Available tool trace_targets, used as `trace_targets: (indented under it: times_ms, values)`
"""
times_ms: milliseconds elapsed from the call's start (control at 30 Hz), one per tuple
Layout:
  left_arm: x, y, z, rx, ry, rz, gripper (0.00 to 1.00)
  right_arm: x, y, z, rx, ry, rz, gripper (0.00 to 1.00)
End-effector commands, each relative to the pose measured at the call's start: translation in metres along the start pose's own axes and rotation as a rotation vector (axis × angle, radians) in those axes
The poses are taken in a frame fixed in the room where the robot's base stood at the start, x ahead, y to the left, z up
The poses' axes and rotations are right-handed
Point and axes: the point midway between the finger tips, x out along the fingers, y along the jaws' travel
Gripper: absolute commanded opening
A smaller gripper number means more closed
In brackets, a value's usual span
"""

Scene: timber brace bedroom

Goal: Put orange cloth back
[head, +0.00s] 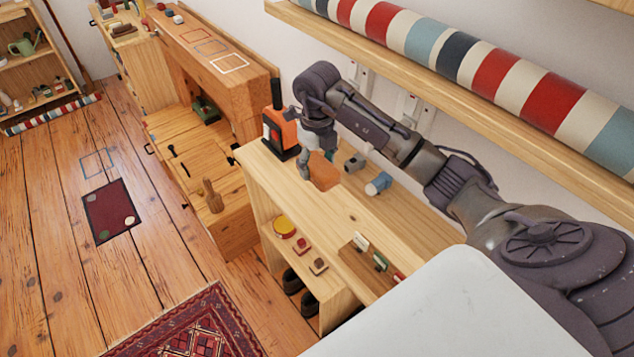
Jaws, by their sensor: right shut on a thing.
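The orange cloth (323,172) looks like a small orange-brown folded piece in the head view. It hangs just under my right gripper (318,150), over the light wooden shelf top (375,232). The gripper's fingers are shut on it and hide its upper part. I cannot tell whether its lower edge touches the shelf top. My left gripper is not in view.
A black and orange object (283,132) stands just left of the gripper. A grey item (355,163) and a blue item (379,183) lie to its right. A striped roll (480,65) rests on the wall shelf above. Outlined squares (229,63) mark the wooden cabinet behind.

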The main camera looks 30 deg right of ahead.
Motion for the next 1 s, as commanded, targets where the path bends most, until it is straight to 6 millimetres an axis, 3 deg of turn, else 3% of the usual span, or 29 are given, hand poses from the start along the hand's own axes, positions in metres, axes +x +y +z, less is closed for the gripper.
trace_targets:
  times_ms: [100,233,600,967,1000]
  values:
    - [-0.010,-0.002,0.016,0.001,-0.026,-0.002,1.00,0.022,0.001,-0.001,0.001,0.005,0.002,0.36]
    - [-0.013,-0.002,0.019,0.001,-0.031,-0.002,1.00,0.039,0.001,-0.001,0.000,0.002,0.002,0.36]
    - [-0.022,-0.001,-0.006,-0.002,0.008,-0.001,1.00,0.079,0.000,-0.001,0.000,0.003,0.001,0.36]
    - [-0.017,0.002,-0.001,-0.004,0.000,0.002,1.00,0.085,0.000,0.000,-0.001,-0.001,-0.001,0.36]
    - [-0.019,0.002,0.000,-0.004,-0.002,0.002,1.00,0.083,0.000,0.000,-0.001,-0.001,-0.001,0.70]
